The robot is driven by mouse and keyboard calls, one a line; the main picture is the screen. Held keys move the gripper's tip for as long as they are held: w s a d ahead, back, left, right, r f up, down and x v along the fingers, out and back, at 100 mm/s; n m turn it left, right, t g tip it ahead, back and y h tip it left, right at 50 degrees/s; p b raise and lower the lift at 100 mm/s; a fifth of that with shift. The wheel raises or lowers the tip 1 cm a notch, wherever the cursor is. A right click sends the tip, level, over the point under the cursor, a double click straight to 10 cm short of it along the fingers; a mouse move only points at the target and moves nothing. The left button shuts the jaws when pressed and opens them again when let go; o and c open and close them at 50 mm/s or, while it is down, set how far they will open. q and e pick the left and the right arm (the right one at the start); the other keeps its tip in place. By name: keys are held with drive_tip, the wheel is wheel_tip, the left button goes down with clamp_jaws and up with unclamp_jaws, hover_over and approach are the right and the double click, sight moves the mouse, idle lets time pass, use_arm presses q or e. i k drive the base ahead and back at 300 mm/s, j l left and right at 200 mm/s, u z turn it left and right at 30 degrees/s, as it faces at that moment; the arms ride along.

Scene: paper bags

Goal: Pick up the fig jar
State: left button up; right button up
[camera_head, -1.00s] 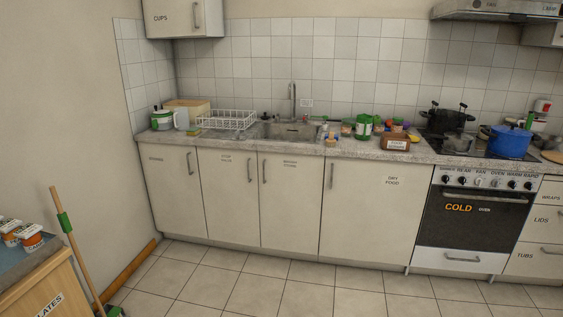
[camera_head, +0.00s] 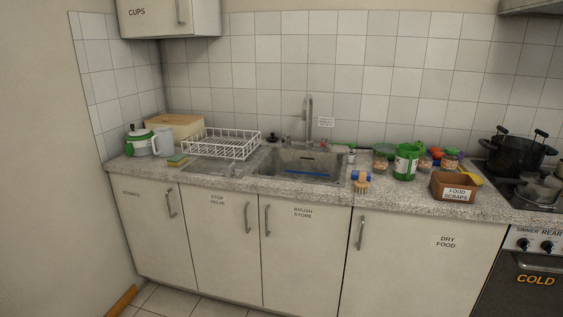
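Several small jars stand on the counter to the right of the sink. One clear jar with a green lid (camera_head: 381,157) has brownish contents, and a similar jar with a bluish-green lid (camera_head: 449,159) stands further right. A larger green and white canister (camera_head: 405,163) stands between them, with more small jars partly hidden behind. Any labels on the small jars are too small to read, so I cannot tell which is the fig jar. Neither of my grippers is in view.
A brown box marked FOOD SCRAPS (camera_head: 452,187) and a brush (camera_head: 362,183) sit in front of the jars. The sink (camera_head: 270,166) and white dish rack (camera_head: 220,145) are left. A black pot (camera_head: 516,154) stands on the stove. The counter (camera_head: 400,198) has a clear front strip.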

sight(425, 160)
drive_tip(key=i+l, duration=0.1)
drive_tip(key=i, duration=0.4)
drive_tip(key=i+l, duration=0.1)
drive_tip(key=i, duration=0.45)
